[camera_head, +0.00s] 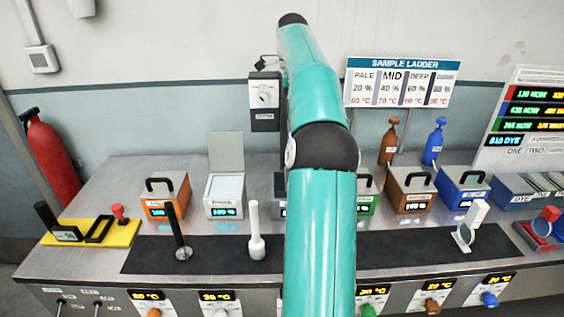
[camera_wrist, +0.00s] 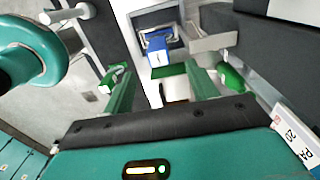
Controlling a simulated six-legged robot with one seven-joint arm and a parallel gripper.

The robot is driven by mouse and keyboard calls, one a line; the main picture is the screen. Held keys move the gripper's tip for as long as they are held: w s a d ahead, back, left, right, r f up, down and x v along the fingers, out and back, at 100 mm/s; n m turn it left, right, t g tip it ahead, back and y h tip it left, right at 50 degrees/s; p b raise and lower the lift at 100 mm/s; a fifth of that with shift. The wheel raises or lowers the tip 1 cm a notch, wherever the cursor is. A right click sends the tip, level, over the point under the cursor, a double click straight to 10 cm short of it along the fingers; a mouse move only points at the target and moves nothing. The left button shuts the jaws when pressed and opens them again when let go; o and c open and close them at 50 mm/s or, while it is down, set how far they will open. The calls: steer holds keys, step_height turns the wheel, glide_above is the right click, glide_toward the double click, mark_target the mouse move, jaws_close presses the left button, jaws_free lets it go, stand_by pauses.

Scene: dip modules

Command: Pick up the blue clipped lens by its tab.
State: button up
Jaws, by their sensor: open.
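My gripper (camera_wrist: 158,68) is open in the wrist view, its two green fingers apart. A small blue piece with a white patch (camera_wrist: 157,50) shows beyond the gap between them, apart from the fingers; I cannot tell whether it is the clipped lens. In the head view my teal arm hides the gripper and the middle of the bench. A round clear lens with a white tab (camera_head: 477,212) stands on the black mat at the right.
On the bench stand an orange box (camera_head: 165,195), a white box (camera_head: 225,192), a brown box (camera_head: 408,190) and a blue box (camera_head: 462,188). A yellow tray (camera_head: 125,230) is at left. Two upright rods stand on the black mat (camera_head: 215,260), which has bare stretches.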

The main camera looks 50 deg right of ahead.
steer(key=f, duration=0.5)
steer(key=s+f, duration=0.1)
steer(key=f, duration=0.1)
steer(key=shift+f, duration=0.35)
steer(key=shift+w+f, duration=0.1)
steer(key=shift+f, duration=0.2)
step_height(320, 180, down, 5)
steer(key=shift+d+f, duration=0.1)
steer(key=shift+c, duration=0.2)
jaws_close()
steer(key=shift+r, duration=0.2)
